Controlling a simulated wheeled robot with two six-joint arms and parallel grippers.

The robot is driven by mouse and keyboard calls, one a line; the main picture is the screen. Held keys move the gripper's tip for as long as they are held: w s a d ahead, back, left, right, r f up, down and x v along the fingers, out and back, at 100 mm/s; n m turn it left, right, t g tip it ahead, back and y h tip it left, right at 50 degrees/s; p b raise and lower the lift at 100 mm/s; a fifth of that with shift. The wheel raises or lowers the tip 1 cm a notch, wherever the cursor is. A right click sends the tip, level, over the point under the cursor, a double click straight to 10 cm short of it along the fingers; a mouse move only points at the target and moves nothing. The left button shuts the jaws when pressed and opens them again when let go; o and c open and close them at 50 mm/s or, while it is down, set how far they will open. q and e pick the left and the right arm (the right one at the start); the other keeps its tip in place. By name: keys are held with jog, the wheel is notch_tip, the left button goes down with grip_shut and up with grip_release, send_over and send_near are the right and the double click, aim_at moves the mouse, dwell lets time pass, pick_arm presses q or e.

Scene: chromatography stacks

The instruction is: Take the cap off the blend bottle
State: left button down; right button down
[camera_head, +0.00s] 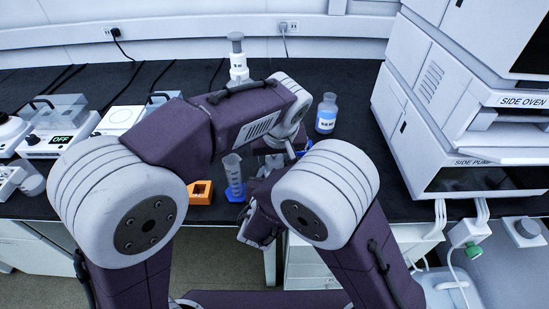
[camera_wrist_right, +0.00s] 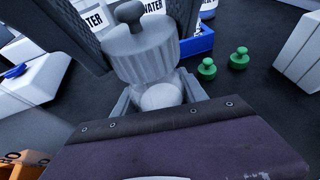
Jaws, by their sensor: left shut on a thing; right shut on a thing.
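In the right wrist view a grey ribbed cap (camera_wrist_right: 142,48) with a dark round knob sits between the dark textured fingers of my right gripper (camera_wrist_right: 145,40), which is shut on it. Directly below it is a pale rounded part of the blend bottle (camera_wrist_right: 160,97), between the light grey jaws of my left gripper (camera_wrist_right: 160,105). I cannot tell whether cap and bottle are parted, and no label shows there. In the head view my left gripper (camera_head: 290,145) is partly visible at the centre; my arms hide most of the held bottle.
A labelled bottle (camera_head: 326,113) with blue contents and a white bottle (camera_head: 238,68) stand behind. A blue-based cylinder (camera_head: 234,180) and an orange block (camera_head: 199,191) are near the front edge. Green caps (camera_wrist_right: 207,68) lie beside a blue tray (camera_wrist_right: 203,43). Stacked devices (camera_head: 440,100) stand right.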

aim_at(274, 157)
pick_arm(q)
jog(key=shift+r, duration=0.6)
notch_tip(274, 157, up, 4)
jog(key=shift+r, duration=0.1)
pick_arm(e)
jog(key=c, duration=0.6)
grip_release()
jog(key=shift+o, duration=0.2)
pick_arm(q)
notch_tip(274, 157, up, 3)
jog(key=p, duration=0.2)
jog(key=shift+f+p, duration=0.2)
jog(key=shift+p, duration=0.15)
pick_arm(e)
jog(key=v, duration=1.1)
jog(key=shift+s+a+r, duration=0.1)
jog(key=shift+s+a, duration=0.05)
jog(key=shift+s, duration=0.35)
